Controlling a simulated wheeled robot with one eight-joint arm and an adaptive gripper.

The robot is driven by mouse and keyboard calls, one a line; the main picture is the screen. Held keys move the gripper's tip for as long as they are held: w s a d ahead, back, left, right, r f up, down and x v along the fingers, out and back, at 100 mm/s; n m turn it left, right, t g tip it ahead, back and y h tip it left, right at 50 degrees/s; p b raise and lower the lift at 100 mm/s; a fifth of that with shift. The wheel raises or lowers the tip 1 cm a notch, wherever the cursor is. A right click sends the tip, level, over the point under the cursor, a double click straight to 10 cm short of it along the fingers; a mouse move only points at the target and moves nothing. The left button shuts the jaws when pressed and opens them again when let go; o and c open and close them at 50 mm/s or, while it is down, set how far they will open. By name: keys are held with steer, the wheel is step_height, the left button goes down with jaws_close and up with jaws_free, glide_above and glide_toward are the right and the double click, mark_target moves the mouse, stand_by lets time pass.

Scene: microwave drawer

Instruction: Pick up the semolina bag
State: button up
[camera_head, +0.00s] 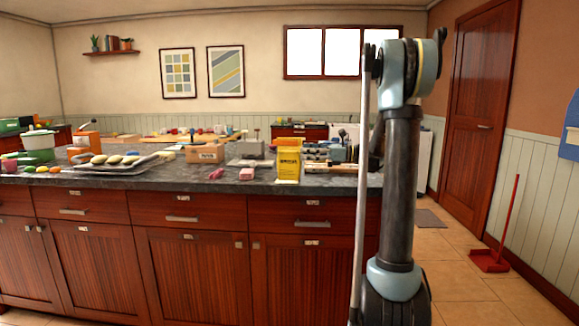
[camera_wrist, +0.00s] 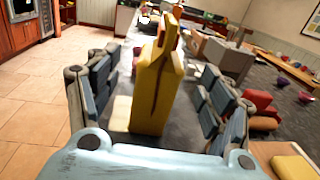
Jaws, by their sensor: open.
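The yellow semolina bag (camera_head: 289,163) stands upright near the front edge of the dark counter in the head view. In the wrist view the bag (camera_wrist: 152,98) stands between the two fingers of my gripper (camera_wrist: 160,68), with its folded top pointing up. The fingers are spread, one on each side of the bag, with visible gaps. The lower front of the bag is in clear view. In the head view my gripper is small and partly hidden among items right of the bag.
A tray of yellow-green items (camera_head: 110,164) is farther left. Red-orange objects (camera_wrist: 262,112) lie right of my fingers. The dark counter (camera_head: 190,178) has bare strips along its front.

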mark_target(289, 150)
steer(key=shift+w+a, duration=0.2)
steer(key=shift+a, duration=1)
steer(key=shift+w+a, duration=0.25)
steer(key=shift+a, duration=1)
steer(key=shift+w+a, duration=0.2)
steer(key=shift+a, duration=1)
steer(key=shift+r, duration=0.1)
jaws_close()
